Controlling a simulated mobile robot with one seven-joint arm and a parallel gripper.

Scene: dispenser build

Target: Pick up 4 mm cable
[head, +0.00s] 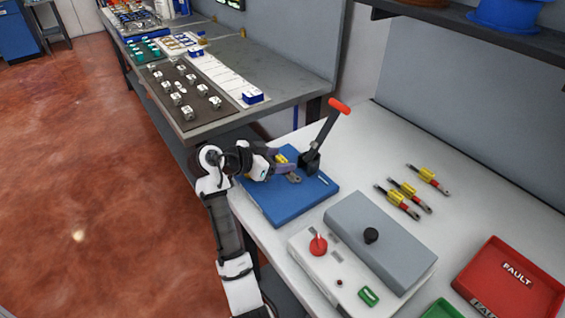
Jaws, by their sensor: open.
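Three short cables lie side by side on the white bench, right of the middle in the head view: a near one (397,202), a middle one (410,195) and a far one (428,179). Each has a yellow sleeve, red and black parts and metal ends. I cannot read any size on them, so I cannot tell which is 4 mm. My gripper (288,167) is open over the blue plate of the lever press, left of and apart from these cables. Yellow parts and a small metal piece (294,178) show close to its fingers; their exact contact is hidden.
The lever press (310,160) has a red-tipped handle and stands on a blue plate (278,212). A grey-and-white box (375,235) with a red knob stands in front. A red FAULT tray (515,255) is at right. Bench around the cables is clear.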

